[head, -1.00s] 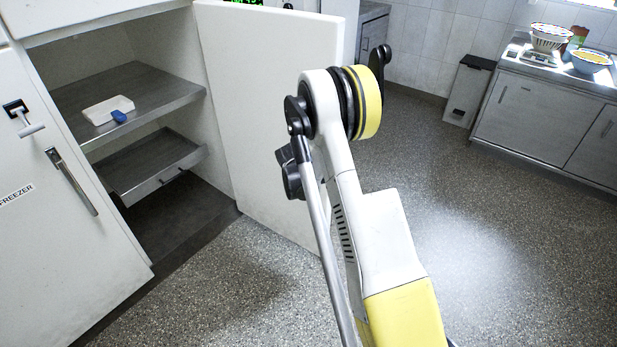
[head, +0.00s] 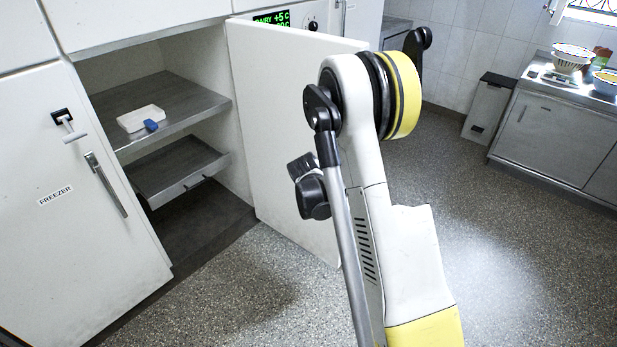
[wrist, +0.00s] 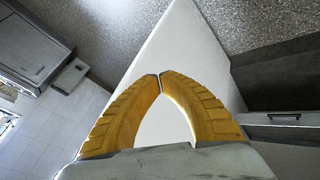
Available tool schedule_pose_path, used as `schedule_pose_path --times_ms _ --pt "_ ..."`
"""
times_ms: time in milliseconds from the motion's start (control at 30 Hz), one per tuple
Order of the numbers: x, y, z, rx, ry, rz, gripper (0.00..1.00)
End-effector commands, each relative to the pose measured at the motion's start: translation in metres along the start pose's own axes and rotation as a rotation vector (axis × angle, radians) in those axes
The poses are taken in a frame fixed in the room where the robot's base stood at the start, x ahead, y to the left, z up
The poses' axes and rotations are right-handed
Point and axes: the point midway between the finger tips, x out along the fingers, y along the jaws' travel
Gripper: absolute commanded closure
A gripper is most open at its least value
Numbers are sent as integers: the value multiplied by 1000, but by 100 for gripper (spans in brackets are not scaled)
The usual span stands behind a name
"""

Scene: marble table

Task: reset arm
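My gripper (wrist: 160,77) shows in the wrist view as two yellow ribbed fingers. Their tips meet, with nothing between them; the gap lower down shows only the white door behind. In the head view my folded arm stands in the middle, and the gripper itself cannot be made out there.
An open white cabinet door (head: 290,130) stands just behind my arm. The cabinet's metal shelf (head: 185,105) holds a white tray (head: 140,117) and a small blue object (head: 151,126). A freezer door (head: 75,230) is at left. A counter (head: 560,125) stands far right. Speckled floor between is clear.

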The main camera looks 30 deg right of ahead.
Motion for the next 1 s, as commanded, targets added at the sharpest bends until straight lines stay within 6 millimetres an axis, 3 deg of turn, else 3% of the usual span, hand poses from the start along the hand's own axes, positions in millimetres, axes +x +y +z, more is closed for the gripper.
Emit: schedule_pose_path --times_ms 233,367,500,667,800,1000 --pt "-6 0 -1 0 2 -3 100" --pt "-37 -2 -9 -1 16 -30 100" --pt "-105 -6 -17 -1 44 -92 100" --pt "-191 -14 -10 1 79 -176 100" --pt "-257 -23 12 3 107 -250 100" --pt "-334 -39 62 8 143 -356 100"
